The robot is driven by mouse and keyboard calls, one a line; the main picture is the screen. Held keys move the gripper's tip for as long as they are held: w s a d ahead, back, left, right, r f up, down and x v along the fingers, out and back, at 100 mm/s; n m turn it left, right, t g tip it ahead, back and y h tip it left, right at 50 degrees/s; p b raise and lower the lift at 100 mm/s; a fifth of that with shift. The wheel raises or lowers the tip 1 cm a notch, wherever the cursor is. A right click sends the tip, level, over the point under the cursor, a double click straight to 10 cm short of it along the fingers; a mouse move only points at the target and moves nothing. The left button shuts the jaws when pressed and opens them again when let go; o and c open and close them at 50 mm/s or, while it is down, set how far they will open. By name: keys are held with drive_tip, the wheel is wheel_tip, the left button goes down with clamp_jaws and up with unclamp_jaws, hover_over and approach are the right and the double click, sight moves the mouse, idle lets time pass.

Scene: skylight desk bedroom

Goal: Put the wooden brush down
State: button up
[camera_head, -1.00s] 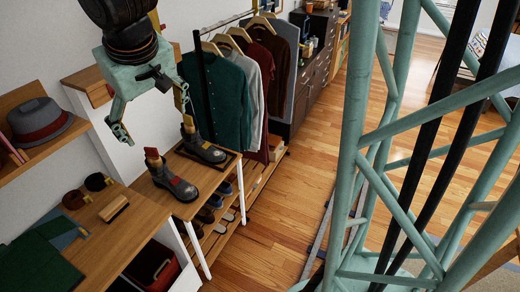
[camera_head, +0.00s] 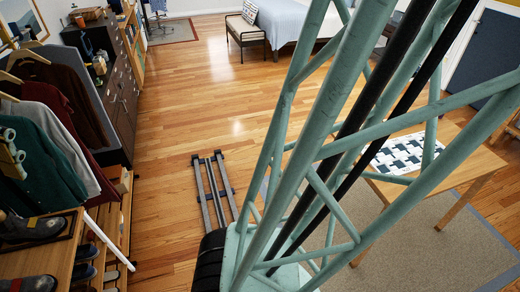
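Only a small part of my gripper (camera_head: 10,156) shows at the left edge, in front of the dark green garment. It is cut off by the frame, so its opening and anything in it cannot be seen. No wooden brush is in view now. The shoe bench (camera_head: 50,262) shows at the lower left, with a dark boot (camera_head: 32,228) on its top and part of another shoe (camera_head: 28,284) at the bottom edge.
Hanging clothes (camera_head: 60,130) and a dark drawer cabinet (camera_head: 118,85) line the left. Floor rails (camera_head: 213,190) lie on the open wood floor (camera_head: 190,110). A wooden table (camera_head: 450,165) with a patterned cloth (camera_head: 408,152) stands right. A bed (camera_head: 290,25) is at the back.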

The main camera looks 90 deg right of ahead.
drive_tip(key=s, duration=1.4)
drive_tip(key=shift+a+r+y, duration=0.25)
drive_tip(key=shift+a+y, duration=0.05)
drive_tip(key=shift+y, duration=0.1)
drive_tip(key=shift+s, duration=0.1)
wheel_tip(320, 180, down, 16)
drive_tip(key=b, duration=1.6)
drive_tip(key=shift+f, duration=0.15)
